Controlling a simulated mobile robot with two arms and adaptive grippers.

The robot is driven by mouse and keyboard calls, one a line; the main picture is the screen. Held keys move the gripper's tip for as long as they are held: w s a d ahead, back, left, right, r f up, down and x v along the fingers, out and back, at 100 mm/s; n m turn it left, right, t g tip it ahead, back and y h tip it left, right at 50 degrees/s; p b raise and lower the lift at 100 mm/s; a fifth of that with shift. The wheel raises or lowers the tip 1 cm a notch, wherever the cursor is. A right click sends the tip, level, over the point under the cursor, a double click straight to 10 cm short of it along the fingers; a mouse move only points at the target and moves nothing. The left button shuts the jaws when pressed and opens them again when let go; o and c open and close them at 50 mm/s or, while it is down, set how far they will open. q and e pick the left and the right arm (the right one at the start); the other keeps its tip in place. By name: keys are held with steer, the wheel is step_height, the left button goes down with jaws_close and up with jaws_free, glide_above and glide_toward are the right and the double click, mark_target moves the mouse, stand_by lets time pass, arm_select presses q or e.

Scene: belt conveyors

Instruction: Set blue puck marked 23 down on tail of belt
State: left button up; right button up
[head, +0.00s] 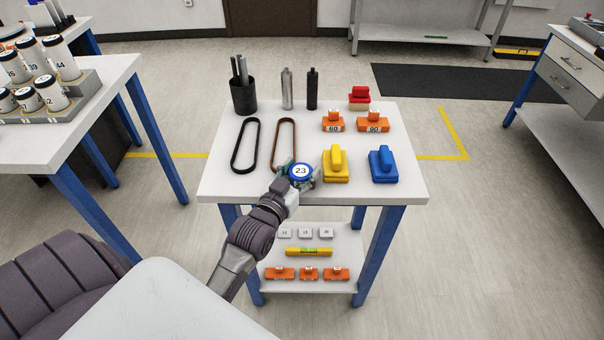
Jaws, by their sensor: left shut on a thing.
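The blue puck (301,171) has a white top marked 23. My left gripper (299,176) is shut on it, at the near edge of the white table (222,184) in the head view. The fingers are partly hidden under the puck, and I cannot tell whether the puck touches the tabletop. No conveyor belt shows clearly. A black belt loop (235,152) and a brown belt loop (275,140) lie flat on the table, the brown one just beyond the gripper. My right gripper is not in view.
A yellow block (336,163) stands close right of the puck, with a blue block (382,165) farther right. Orange blocks marked 60 (333,124) and 90 (373,124) sit behind. A black cup (243,97) holds rods. A lower shelf (337,250) carries small parts.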

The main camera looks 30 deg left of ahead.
arm_select(q)
steer(key=shift+s+r, duration=0.1)
steer(key=shift+s, duration=0.1)
steer(key=o, duration=1.2)
steer(key=shift+f, duration=0.2)
steer(key=shift+r, duration=0.1)
steer(key=shift+r, duration=0.2)
steer(key=s, duration=0.4)
steer(key=s+d, duration=0.1)
steer(key=s, duration=0.3)
steer(key=s+b, duration=0.1)
steer(key=s, duration=0.3)
steer(key=shift+d+r, duration=0.15)
steer(key=shift+r, duration=0.1)
